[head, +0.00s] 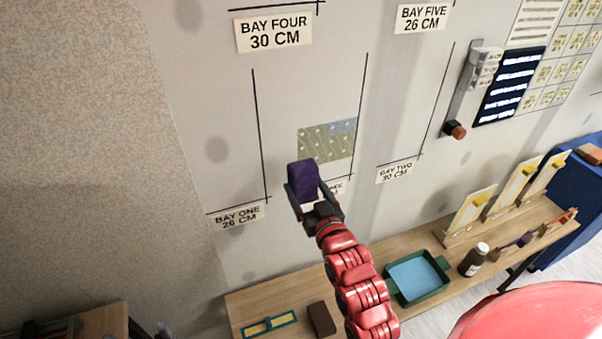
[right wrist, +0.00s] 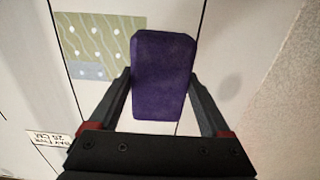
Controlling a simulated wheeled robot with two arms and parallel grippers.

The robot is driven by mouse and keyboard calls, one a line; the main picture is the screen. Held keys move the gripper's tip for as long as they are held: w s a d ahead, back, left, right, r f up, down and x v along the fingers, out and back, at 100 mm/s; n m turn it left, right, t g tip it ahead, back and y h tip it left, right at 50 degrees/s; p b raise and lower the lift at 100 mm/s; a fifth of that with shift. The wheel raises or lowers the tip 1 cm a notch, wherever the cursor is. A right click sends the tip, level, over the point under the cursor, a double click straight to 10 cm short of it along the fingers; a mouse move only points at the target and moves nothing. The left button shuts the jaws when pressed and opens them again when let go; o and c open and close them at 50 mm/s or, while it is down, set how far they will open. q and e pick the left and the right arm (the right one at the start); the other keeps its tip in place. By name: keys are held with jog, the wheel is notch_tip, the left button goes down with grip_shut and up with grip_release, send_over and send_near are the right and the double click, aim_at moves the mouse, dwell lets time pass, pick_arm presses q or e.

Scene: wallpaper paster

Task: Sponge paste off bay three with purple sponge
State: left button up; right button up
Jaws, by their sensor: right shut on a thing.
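My right gripper (head: 307,191) is shut on the purple sponge (head: 302,175), holding it upright in front of the wall at bay three. The sponge also shows between both fingers in the right wrist view (right wrist: 162,78). The bay three label (head: 337,187) is partly hidden behind the gripper. A green dotted wallpaper piece with a blue-grey strip (head: 335,143) is on the wall just above and right of the sponge; it shows in the right wrist view too (right wrist: 97,42). I cannot tell whether the sponge touches the wall. Paste is not clearly visible. My left gripper is not in view.
A wooden bench (head: 420,295) runs below the wall. It bears a green tray (head: 415,298) with a light blue inside, a brown bottle (head: 473,260), a dark brown block (head: 321,319) and upright yellow-and-white pieces (head: 473,209). The wall around the bays is free.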

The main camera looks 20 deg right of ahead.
jog(key=shift+s+a+r, duration=0.1)
jog(key=shift+r, duration=0.1)
dwell(0.3)
jog(key=w+b, duration=0.2)
jog(key=w, duration=0.4)
jog(key=shift+w+a+b, duration=0.1)
jog(key=shift+w+b, duration=0.1)
jog(key=shift+b, duration=0.15)
jog(key=shift+w, duration=1.25)
dwell(1.5)
dwell(2.1)
jog(key=shift+d, duration=1.95)
